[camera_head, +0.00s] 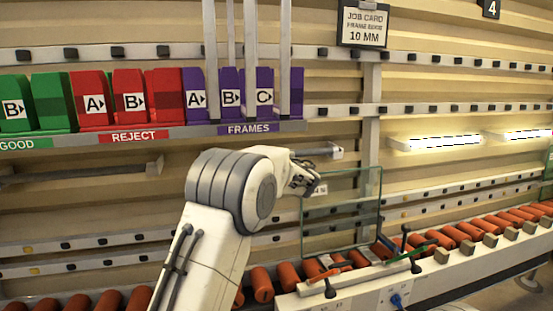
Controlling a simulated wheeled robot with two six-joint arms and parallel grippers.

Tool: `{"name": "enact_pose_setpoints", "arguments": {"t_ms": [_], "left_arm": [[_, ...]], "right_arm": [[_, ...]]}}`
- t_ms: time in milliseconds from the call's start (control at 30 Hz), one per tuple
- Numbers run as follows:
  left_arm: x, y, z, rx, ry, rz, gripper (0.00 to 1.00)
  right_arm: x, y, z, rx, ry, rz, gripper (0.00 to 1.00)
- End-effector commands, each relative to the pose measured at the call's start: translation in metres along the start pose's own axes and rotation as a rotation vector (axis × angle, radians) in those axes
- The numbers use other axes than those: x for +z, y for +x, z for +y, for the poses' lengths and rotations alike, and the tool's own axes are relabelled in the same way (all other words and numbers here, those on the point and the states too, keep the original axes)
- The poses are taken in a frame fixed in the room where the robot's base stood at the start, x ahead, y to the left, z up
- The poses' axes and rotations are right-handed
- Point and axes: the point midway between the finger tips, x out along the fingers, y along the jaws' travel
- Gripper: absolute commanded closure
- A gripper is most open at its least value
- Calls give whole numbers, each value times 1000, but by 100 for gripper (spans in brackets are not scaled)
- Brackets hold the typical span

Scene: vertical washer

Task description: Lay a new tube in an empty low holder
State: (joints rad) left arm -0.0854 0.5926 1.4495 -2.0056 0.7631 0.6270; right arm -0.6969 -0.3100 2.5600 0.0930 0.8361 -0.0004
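Two lit white tubes, one (440,143) and another (527,134), sit in low holders on the right of the wall. A dark grey holder (80,172) with an end bracket runs along the wall at the left, and no lit tube shows in it. Part of another holder (322,151) with a pale end bracket shows just beyond my wrist; the rest is hidden by my arm. My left gripper (305,182) is at mid-height, just below and in front of this holder. Its fingers are small and dark, and I cannot tell whether they hold anything. My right gripper is not in view.
An upright glass pane (342,215) in a frame stands just right of my gripper. Orange conveyor rollers (440,239) run along the bottom. A shelf (190,133) with green, red and purple bins crosses the upper left, with vertical metal posts (284,60) before it.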

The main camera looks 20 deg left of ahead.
Motion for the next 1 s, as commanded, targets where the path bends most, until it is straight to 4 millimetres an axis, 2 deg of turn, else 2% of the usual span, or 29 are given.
{"name": "enact_pose_setpoints", "arguments": {"t_ms": [533,567,633,1000], "left_arm": [[0,0,5,-1,-1,0,100],[0,0,4,0,-1,0,62],[0,0,4,0,-1,0,35],[0,-3,5,0,-1,1,34]], "right_arm": [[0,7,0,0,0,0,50],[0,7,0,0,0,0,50],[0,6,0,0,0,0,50],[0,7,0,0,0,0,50]]}}
